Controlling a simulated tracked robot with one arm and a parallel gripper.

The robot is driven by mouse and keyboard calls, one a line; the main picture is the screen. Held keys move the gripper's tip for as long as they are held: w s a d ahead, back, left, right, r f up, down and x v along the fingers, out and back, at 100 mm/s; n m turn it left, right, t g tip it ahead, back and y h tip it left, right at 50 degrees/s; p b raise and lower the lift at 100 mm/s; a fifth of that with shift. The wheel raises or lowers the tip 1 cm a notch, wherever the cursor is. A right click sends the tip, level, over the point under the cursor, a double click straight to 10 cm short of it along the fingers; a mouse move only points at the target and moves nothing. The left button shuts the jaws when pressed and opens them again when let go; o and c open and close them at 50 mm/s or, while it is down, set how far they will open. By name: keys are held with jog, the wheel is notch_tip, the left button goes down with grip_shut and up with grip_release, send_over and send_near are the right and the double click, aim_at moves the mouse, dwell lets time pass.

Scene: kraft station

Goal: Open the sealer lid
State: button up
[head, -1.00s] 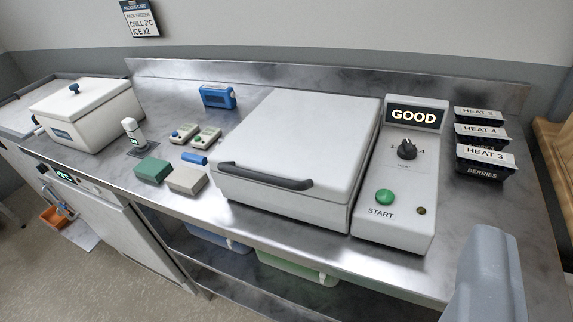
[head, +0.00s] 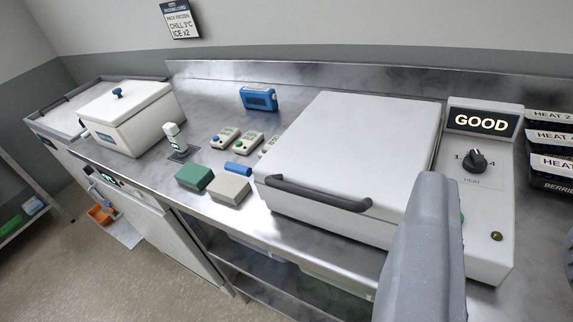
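The sealer (head: 350,150) is a white box on the steel counter with its lid shut. A dark grey bar handle (head: 318,194) runs along the lid's front edge. The control panel (head: 490,205) on its right shows GOOD on a display, with a black heat knob (head: 476,161). A grey part of my gripper (head: 425,245) stands at the lower right, in front of the sealer's right side and the panel. It hides most of the green start button. Only one grey piece shows, so I cannot tell whether it is open or shut. Nothing is seen touching the handle.
Green (head: 194,178) and beige (head: 229,188) blocks, small devices (head: 247,143) and a blue device (head: 258,98) lie left of the sealer. A white lidded cooler (head: 128,115) stands further left. Black trays (head: 550,150) stand at the right. The counter front is clear.

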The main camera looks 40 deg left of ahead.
jog(key=w+a+f+m+t+y+p, duration=0.25)
jog(key=w+a+f+m+p, duration=0.35)
jog(key=w+a+m+p, duration=0.45)
jog(key=m+g+h+p, duration=0.3)
jog(key=m+h+p, duration=0.2)
jog(key=m+p, duration=0.3)
send_near(316, 192)
jog(key=shift+n+y, duration=0.25)
jog(key=shift+n, duration=0.1)
jog(key=x, duration=0.6)
jog(key=p+x, duration=0.1)
jog(key=x, duration=0.3)
jog(key=shift+d+f, duration=0.2)
jog(key=shift+f, duration=0.25)
grip_shut()
